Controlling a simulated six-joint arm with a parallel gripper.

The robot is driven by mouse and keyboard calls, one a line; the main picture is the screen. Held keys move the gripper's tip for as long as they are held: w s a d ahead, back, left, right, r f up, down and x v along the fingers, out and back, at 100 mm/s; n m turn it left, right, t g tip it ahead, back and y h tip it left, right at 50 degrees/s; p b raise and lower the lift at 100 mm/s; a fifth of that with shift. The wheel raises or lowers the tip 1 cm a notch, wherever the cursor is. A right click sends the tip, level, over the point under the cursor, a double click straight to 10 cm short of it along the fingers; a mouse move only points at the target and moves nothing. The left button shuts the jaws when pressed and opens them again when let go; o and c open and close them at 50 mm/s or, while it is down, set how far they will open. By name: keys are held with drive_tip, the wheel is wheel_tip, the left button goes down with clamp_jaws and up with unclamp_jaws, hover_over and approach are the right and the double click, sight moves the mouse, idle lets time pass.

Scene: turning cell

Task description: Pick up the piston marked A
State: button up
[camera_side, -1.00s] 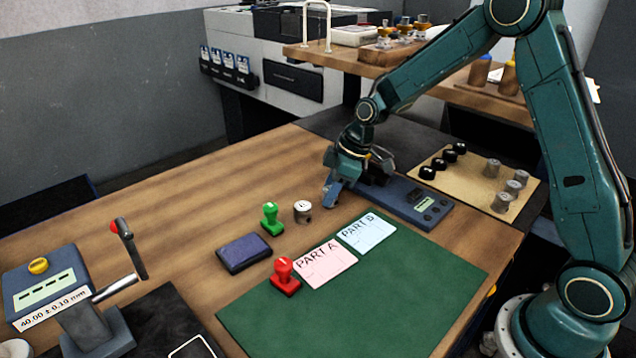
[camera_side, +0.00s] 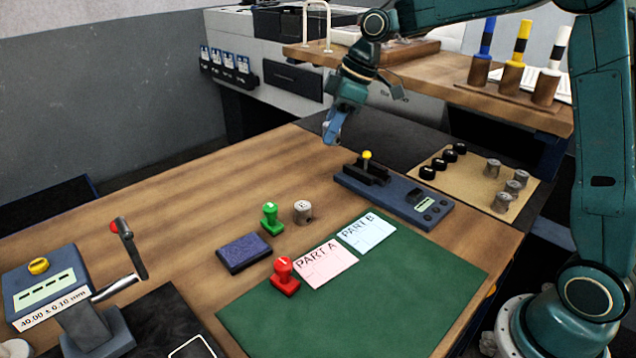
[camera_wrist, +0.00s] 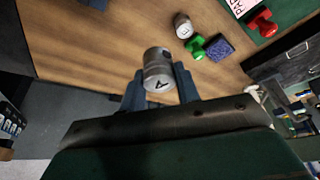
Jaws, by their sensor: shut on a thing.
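My gripper (camera_side: 331,132) is raised above the wooden table, left of the blue gauge with the yellow-tipped lever. In the wrist view my gripper (camera_wrist: 160,92) is shut on a grey metal piston (camera_wrist: 157,65) with a dark letter A on its side. In the side view the held piston is mostly hidden by the fingers. A second grey piston (camera_side: 303,211) stands upright on the table beside the green stamp; it also shows in the wrist view (camera_wrist: 183,26). Its mark is too small to read.
The blue gauge (camera_side: 392,193) stands on the table. The green stamp (camera_side: 271,218), ink pad (camera_side: 243,253) and red stamp (camera_side: 285,276) are near the PART A card (camera_side: 326,263) and PART B card (camera_side: 366,233). Several pistons stand on the tan mat (camera_side: 478,178). The left table middle is clear.

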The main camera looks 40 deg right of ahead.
sight(324, 124)
drive_tip(key=shift+r, duration=2.2)
drive_tip(key=shift+d, duration=0.1)
